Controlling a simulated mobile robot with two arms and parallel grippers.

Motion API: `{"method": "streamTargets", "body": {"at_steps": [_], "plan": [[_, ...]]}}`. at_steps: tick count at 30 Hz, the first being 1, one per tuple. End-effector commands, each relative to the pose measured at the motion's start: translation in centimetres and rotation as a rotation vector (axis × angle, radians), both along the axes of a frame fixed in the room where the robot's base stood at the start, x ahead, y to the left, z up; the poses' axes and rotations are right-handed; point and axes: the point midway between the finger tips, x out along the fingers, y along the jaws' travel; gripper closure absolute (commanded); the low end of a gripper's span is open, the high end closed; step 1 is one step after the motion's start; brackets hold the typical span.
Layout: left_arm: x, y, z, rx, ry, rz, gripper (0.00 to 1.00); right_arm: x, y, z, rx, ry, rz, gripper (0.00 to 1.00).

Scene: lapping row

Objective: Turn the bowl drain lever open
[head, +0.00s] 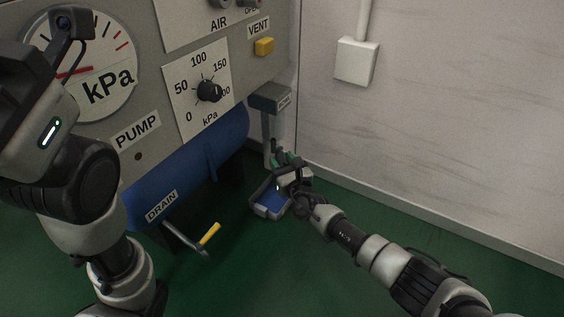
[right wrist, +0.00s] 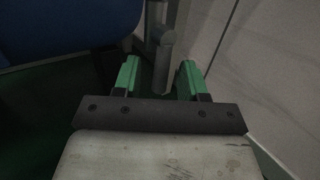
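A lever with a yellow grip (head: 209,235) sticks out low under the blue tank (head: 190,160) marked DRAIN. A grey box (head: 270,97) with an unreadable label hangs on the cabinet's right edge, with a grey upright part (head: 268,130) below it. I cannot tell which of these belongs to the bowl drain. My right gripper (head: 284,156) is by the foot of the upright. In the right wrist view its green fingers (right wrist: 159,75) are apart, with a grey rod (right wrist: 165,50) showing in or beyond the gap; contact is unclear. My left gripper's fingers do not show.
The cabinet carries a pressure gauge (head: 85,60), a black knob (head: 209,91) and a yellow VENT button (head: 264,46). A pale wall (head: 440,110) bounds the right side.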

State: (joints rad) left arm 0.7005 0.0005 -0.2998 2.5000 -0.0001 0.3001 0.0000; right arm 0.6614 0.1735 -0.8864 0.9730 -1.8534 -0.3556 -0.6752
Motion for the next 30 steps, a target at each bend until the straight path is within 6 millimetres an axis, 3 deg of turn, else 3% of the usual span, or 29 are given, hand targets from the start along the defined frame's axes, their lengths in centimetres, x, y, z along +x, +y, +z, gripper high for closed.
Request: {"method": "streamTargets", "body": {"at_steps": [8, 15, 21, 30], "plan": [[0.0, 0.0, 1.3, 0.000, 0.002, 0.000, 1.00, -1.2, -0.6, 0.1, -0.001, 0.003, -0.001, 0.58], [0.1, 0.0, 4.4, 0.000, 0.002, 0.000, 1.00, -5.7, -2.2, 0.0, -0.002, 0.005, 0.001, 0.58], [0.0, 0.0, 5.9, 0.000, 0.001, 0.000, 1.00, -8.8, -3.3, -0.5, -0.001, 0.003, 0.001, 0.58], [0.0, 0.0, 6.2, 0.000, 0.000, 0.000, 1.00, -10.1, -3.7, -0.8, 0.000, 0.000, 0.001, 0.58]]}}
